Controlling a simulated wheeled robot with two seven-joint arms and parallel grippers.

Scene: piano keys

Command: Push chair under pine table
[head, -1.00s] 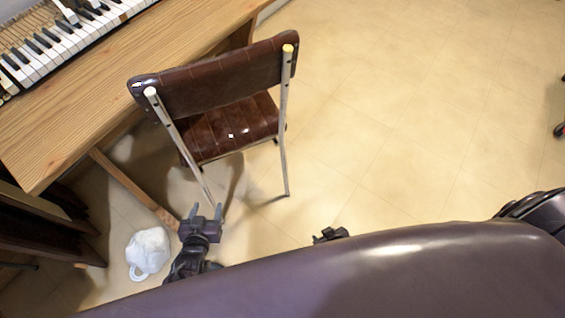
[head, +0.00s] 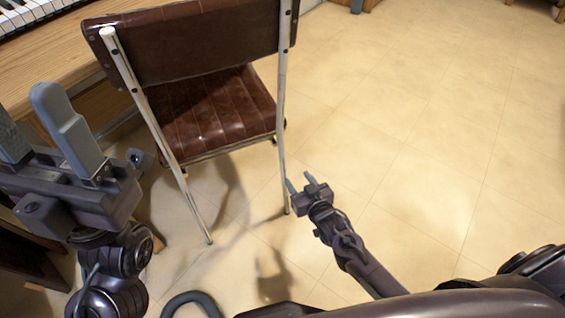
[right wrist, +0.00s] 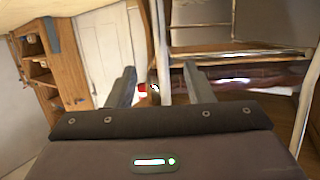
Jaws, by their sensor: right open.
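The chair (head: 215,110) has a brown padded seat and backrest on pale metal legs. It stands upright with its back towards me, beside the wooden table (head: 35,70) at upper left. My right gripper (head: 299,181) is open and empty, low beside the chair's right rear leg; I cannot tell whether they touch. In the right wrist view, the chair's pale frame (right wrist: 165,60) shows between and beyond the open fingers (right wrist: 162,80). My left gripper (head: 28,100) is raised at the left, its fingers apart and empty, hiding part of the table.
A keyboard (head: 35,12) lies on the table at the top left. The tiled floor (head: 420,130) to the right of the chair is clear. A wooden shelf unit (right wrist: 38,75) and a pale door (right wrist: 103,55) show in the right wrist view.

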